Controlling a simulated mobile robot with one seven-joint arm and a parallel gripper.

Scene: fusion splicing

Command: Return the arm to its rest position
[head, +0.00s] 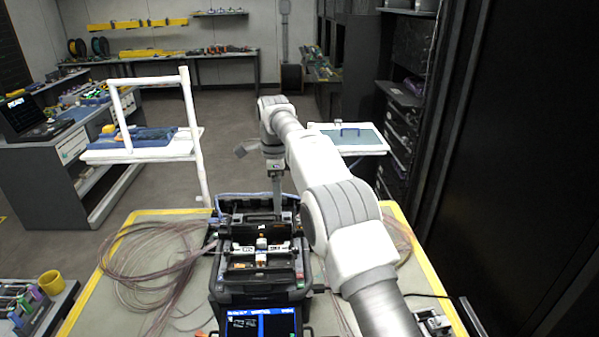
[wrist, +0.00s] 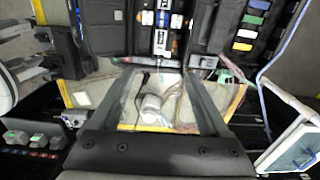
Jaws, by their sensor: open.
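My white and grey arm reaches forward over the workbench (head: 80,318) in the head view. My gripper (head: 277,205) hangs down at its end, at the far side of the black fusion splicer (head: 262,292). In the wrist view my gripper (wrist: 158,78) shows two dark fingers spread apart, with nothing held between them. The splicer also shows at the top of the wrist view (wrist: 103,28). Its lit screen (head: 262,325) faces the front edge. I cannot tell the exact height of the fingertips above the bench.
Coiled fibre cables (head: 150,262) lie left of the splicer. A white-framed cart (head: 180,148) stands beyond the bench at left, and another white cart (head: 372,143) lies behind my arm. A tall black cabinet (head: 520,150) closes off the right side. Open floor lies between the carts.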

